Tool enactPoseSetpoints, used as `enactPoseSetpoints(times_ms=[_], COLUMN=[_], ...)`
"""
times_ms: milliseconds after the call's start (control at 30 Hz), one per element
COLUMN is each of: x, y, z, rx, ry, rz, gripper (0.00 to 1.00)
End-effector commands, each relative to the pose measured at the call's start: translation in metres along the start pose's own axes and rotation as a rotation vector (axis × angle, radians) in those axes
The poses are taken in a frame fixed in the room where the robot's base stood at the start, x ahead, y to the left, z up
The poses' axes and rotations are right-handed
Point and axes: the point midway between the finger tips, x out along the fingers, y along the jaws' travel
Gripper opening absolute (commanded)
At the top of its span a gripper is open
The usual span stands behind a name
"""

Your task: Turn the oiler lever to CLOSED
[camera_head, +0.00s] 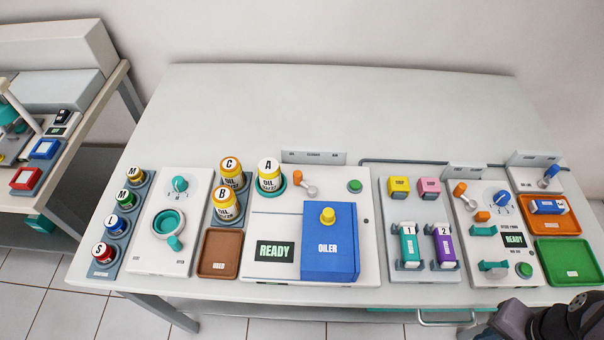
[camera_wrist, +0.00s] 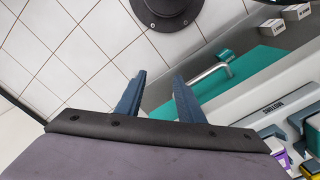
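The oiler unit is a white panel (camera_head: 372,262) with a blue box marked OILER (camera_head: 328,249) and a screen reading READY. Its lever (camera_head: 306,186), with an orange part and a grey knob, stands at the panel's back, between oil can A and a green button. The knob points toward the front right. A grey label plate (camera_head: 314,158) stands behind it; its small words are hard to read. My gripper's two dark fingers (camera_wrist: 160,78) are apart and empty in the wrist view, over floor tiles and a teal drawer, far from the lever.
Oil cans A (camera_head: 268,177), B (camera_head: 225,206) and C (camera_head: 231,172) stand left of the lever. A grey rack with cartridges (camera_head: 443,247) is to the right. My arm shows at the lower right of the head view. The back of the table (camera_head: 330,110) is clear.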

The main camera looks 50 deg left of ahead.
Motion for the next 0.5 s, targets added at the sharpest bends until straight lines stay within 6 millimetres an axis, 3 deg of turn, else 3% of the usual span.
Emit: enactPoseSetpoints(times_ms=[267, 500], x=[-0.054, -0.113], y=[-0.002, -0.017], z=[-0.020, -0.058], rx=[-0.010, -0.093], ry=[0.057, 0.131], rz=[0.000, -0.003], gripper=[0.35, 0.35])
